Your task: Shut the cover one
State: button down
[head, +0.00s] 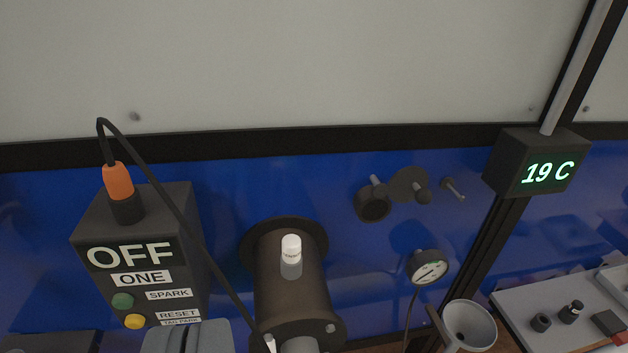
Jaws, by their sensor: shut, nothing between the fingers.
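A dark box marked "OFF" and "ONE" (140,275) stands at the left, with a green button, a yellow button, and labels reading "SPARK" and "RESET". A dark cylinder with flanged ends (270,285) stands right of it, with a small white-capped fitting on its side. Its near end runs to the bottom edge. A dark round cap (372,204) on a swinging link with pegs is on the blue wall, right of the cylinder and apart from it. I cannot tell for certain which part is cover one.
A black cable with an orange plug (118,181) loops down past the cylinder. A gauge (428,268), a grey funnel-like cup (469,325) and a "19 C" display (540,165) are at the right. A grey tray (550,310) holds small parts. A grey slotted object (215,338) is at the bottom.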

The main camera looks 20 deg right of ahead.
aim_at(410, 183)
jog(key=u, duration=1.05)
jog(key=k, duration=0.75)
jog(key=z, duration=0.7)
jog(key=i, duration=1)
jog(key=u, duration=0.05)
